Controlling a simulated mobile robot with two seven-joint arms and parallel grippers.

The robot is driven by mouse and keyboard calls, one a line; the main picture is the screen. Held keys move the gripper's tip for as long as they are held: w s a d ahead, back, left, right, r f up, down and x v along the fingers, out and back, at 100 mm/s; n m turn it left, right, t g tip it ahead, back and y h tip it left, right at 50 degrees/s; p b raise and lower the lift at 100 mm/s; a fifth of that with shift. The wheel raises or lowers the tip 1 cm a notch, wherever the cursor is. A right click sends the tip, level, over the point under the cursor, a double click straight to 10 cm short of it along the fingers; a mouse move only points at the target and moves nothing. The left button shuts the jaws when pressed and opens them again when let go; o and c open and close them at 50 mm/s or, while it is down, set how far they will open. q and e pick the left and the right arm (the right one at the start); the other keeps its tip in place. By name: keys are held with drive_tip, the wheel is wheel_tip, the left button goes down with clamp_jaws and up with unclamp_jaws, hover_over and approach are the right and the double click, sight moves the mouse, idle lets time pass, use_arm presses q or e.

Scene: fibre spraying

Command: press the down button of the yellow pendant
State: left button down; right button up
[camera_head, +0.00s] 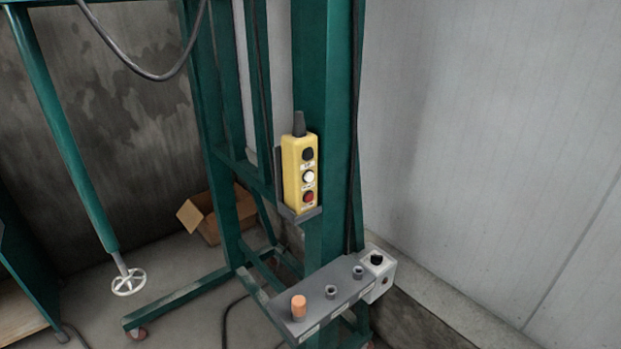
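The yellow pendant (293,166) sits upright in a dark holder (301,215) on a green post (334,195), near the middle of the head view. Its face turns slightly to the right and carries a black button (308,154) at the top, a white button (308,177) in the middle and a red button (308,197) at the bottom. The small labels between the buttons are too small to read. Neither of my grippers is in view, and nothing covers the pendant's face.
Below the pendant, a grey bar (327,299) with an orange knob (299,306) and a grey box with a black knob (376,259) sticks out. A white handwheel (129,283) hangs at left. A cardboard box (207,222) lies behind. A pale wall (480,150) stands right.

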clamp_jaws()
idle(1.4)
